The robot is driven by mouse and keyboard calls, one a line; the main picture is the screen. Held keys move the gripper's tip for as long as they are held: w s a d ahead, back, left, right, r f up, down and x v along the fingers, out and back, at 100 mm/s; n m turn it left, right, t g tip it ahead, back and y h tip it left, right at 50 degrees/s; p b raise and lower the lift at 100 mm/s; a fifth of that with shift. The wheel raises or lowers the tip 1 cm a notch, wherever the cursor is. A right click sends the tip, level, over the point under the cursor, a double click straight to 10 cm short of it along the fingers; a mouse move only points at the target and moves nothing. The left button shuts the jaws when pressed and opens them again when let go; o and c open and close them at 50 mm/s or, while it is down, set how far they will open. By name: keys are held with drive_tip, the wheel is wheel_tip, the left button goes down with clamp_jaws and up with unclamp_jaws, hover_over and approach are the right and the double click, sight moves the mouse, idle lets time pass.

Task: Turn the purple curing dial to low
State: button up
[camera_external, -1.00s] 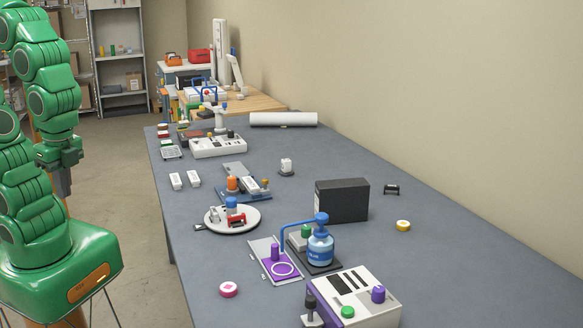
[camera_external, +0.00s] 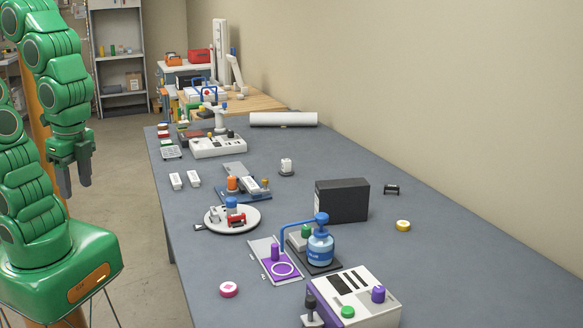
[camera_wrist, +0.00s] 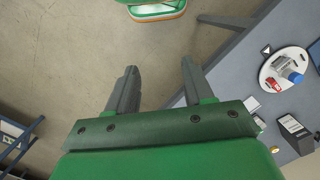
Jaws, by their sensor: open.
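In the external view, a white and purple machine (camera_external: 362,299) stands at the near end of the grey table. A purple knob (camera_external: 378,294) sits on its top right, beside a green knob (camera_external: 347,311). Another purple knob (camera_external: 275,252) stands on a plate with a purple panel and white ring. I cannot tell which is the curing dial or read any marks. My gripper (camera_external: 76,188) is open and empty, pointing down, left of the table over the floor. Its two fingers (camera_wrist: 157,85) show apart in the wrist view, with floor between them.
A blue bottle (camera_external: 320,246) with a bent blue tube and a black box (camera_external: 342,201) stand beside the plate. A round white turntable (camera_external: 232,218) lies farther back. A pink-white disc (camera_external: 228,290) lies near the table's left edge. The table's right side is mostly clear.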

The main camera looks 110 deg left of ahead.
drive_tip(key=w+a+r+n+y, duration=0.1)
drive_tip(key=w+r+n, duration=0.1)
drive_tip(key=w, duration=0.7)
drive_tip(key=w+a+r+n, duration=0.1)
drive_tip(key=w+r, duration=0.1)
drive_tip(key=w, duration=0.6)
drive_tip(key=n+t+y, duration=0.2)
drive_tip(key=n+y, duration=0.1)
drive_tip(key=n, duration=1.1)
hover_over(379, 288)
drive_tip(key=d, duration=0.4)
wheel_tip(379, 288, down, 14)
drive_tip(key=r, duration=0.1)
drive_tip(key=shift+a+x, duration=0.2)
drive_tip(key=shift+x, duration=3.95)
clamp_jaws()
